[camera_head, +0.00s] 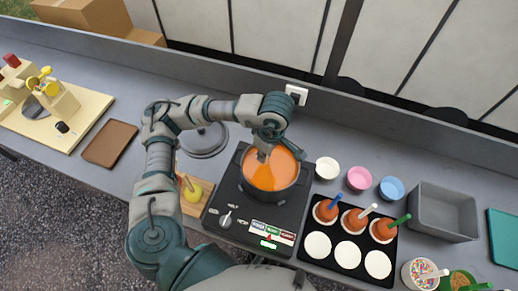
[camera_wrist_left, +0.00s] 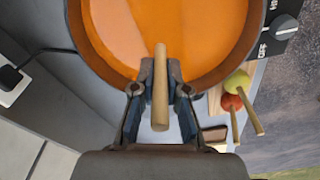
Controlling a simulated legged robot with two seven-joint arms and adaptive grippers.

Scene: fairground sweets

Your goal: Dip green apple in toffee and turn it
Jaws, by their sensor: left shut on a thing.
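My left gripper (camera_head: 266,148) is over the pot (camera_head: 243,178) of orange toffee (camera_head: 268,175). In the left wrist view my left gripper (camera_wrist_left: 160,92) is shut on a plain wooden stick (camera_wrist_left: 160,100). The stick's far end points into the toffee (camera_wrist_left: 190,35); no apple shows on it, so whatever is below is hidden. A yellow-green apple (camera_head: 192,193) with a stick rests on a wooden board (camera_head: 190,208) left of the stove (camera_head: 228,205). The wrist view shows this apple (camera_wrist_left: 237,82) beside a red apple (camera_wrist_left: 231,102). My right gripper is not in view.
A black tray (camera_head: 333,238) right of the stove holds coated apples (camera_head: 356,219) on coloured sticks and white rounds. Small bowls (camera_head: 359,178), a grey bin (camera_head: 443,212) and sprinkle cups (camera_head: 420,272) stand further right. A grey lid (camera_head: 204,141) lies behind the board.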

